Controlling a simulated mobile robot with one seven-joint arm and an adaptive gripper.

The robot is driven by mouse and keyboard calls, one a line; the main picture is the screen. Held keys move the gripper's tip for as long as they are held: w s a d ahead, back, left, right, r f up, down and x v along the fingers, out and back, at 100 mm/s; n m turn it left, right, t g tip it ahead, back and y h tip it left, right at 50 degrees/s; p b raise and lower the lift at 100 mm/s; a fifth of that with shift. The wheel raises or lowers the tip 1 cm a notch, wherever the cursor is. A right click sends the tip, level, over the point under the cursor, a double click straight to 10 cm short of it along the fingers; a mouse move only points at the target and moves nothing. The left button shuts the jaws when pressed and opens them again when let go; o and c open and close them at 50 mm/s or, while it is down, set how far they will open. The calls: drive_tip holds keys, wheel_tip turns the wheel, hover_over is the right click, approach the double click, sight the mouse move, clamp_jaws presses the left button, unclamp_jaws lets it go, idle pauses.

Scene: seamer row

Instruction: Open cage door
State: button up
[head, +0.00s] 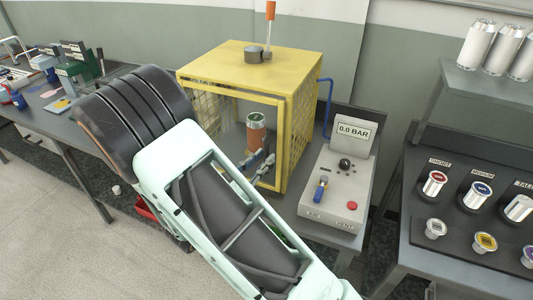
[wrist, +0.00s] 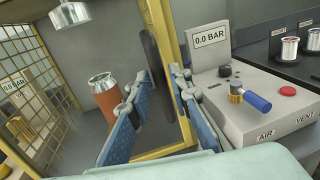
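The yellow cage (head: 292,72) stands on the bench, its mesh sides meeting a yellow front frame. The cage door's frame (head: 235,92) appears in line with the front; I cannot tell whether there is a small gap. In the wrist view its right upright (wrist: 168,45) runs down between my fingers, with a dark upright shape (wrist: 152,70), perhaps the handle, beside it. My gripper (head: 262,165) is open at the door's right edge, with fingers apart in the wrist view (wrist: 162,105). Contact is unclear. An orange can (wrist: 104,92) stands inside the cage, behind the left finger.
A grey control box (head: 338,185) with a 0.0 BAR display (head: 353,131), a blue-handled valve and a red button stands close to the right of the cage. A can rack (head: 460,215) is farther right. My arm hides the cage's lower left in the head view.

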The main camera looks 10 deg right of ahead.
drive_tip(key=shift+x, duration=1.2)
clamp_jaws()
drive_tip(key=shift+a, duration=0.1)
